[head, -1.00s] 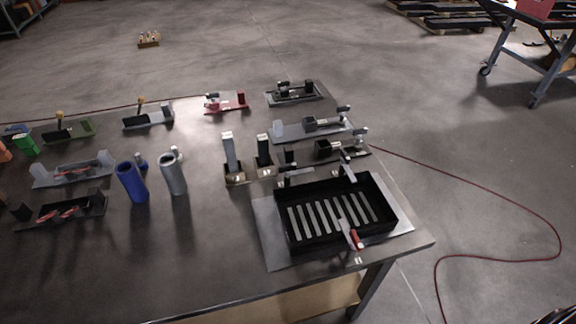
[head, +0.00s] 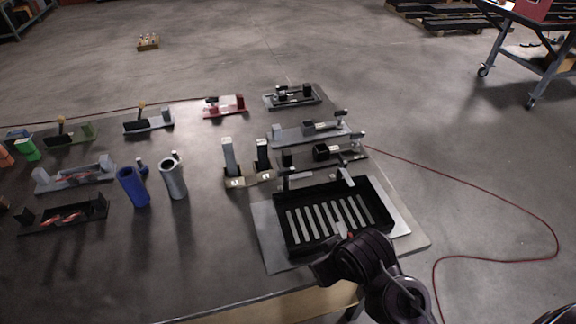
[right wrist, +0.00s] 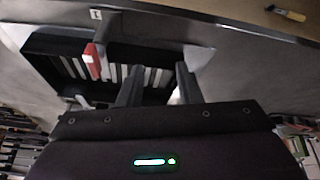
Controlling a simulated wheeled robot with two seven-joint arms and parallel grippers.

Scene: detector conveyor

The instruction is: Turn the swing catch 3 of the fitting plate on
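The fitting plate (head: 262,222) lies at the table's front right corner and bears a black slatted tray (head: 386,205). Catches show at the tray's back edge, one back left (head: 290,176) and one back right (head: 345,174). A catch with a red handle (right wrist: 92,60) shows over the tray's near edge in the right wrist view; in the head view my arm mostly hides it. I cannot read which catch is number 3. My right gripper (right wrist: 160,68) is open and empty over the tray, with the red handle left of both fingers. My left gripper is not in view.
Two upright posts (head: 229,155), a blue cylinder (head: 132,187) and a grey cylinder (head: 173,179) stand left of the plate. Several small fixtures fill the back and left. The front middle of the table is clear. A red cable (head: 500,187) lies on the floor.

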